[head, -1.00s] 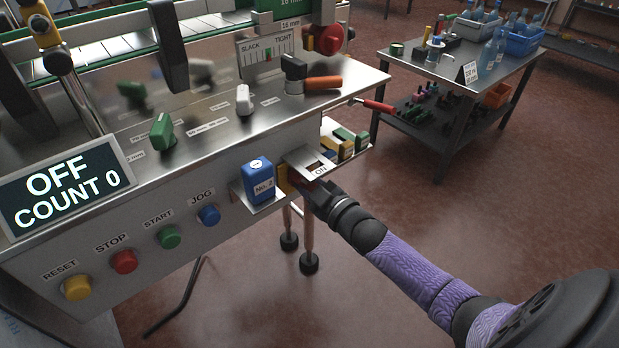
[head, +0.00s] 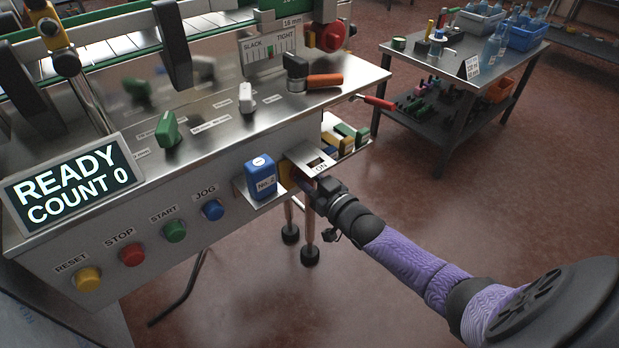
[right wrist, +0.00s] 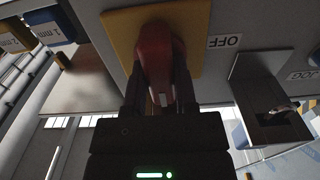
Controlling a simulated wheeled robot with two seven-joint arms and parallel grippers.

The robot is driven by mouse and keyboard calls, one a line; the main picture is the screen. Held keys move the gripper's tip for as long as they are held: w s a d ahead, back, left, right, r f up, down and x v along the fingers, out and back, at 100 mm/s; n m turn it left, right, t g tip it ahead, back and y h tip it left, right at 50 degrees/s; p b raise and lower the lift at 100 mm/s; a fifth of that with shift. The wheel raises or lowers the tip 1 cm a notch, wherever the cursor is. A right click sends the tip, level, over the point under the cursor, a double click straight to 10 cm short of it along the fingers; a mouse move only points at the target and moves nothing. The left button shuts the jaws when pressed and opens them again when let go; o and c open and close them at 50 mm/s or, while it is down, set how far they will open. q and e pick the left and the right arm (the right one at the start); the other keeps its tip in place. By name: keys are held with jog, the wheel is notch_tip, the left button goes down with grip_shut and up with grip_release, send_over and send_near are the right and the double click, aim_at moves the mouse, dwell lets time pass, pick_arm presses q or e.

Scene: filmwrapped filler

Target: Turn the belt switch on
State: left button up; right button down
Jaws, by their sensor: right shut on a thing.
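The belt switch is a red handle (right wrist: 155,62) on a yellow plate (right wrist: 190,28) in the right wrist view. The plate's edge also shows in the head view (head: 283,173); the handle is mostly hidden there behind a metal bracket and my gripper. An OFF label (right wrist: 225,41) is right of the plate in the wrist view. An ON label (head: 321,167) shows by the bracket. My right gripper (head: 311,187) is at the panel's right end, its fingers (right wrist: 158,88) shut on both sides of the red handle. The display (head: 73,187) reads READY, COUNT 0. My left gripper is out of view.
A blue No. 2 block (head: 261,178) sits on a small shelf just left of the gripper. Reset, stop (head: 132,254), start and jog buttons line the front panel. Coloured blocks (head: 346,138) stand on a shelf behind the gripper. Floor to the right is open.

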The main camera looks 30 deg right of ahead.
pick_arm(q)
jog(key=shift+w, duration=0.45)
pick_arm(e)
jog(key=shift+f, duration=0.1)
jog(key=shift+c, duration=2)
grip_release()
pick_arm(q)
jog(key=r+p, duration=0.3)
jog(key=p, duration=0.1)
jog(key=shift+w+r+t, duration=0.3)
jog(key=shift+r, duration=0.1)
pick_arm(e)
jog(key=s, duration=1)
jog(key=shift+d, duration=0.4)
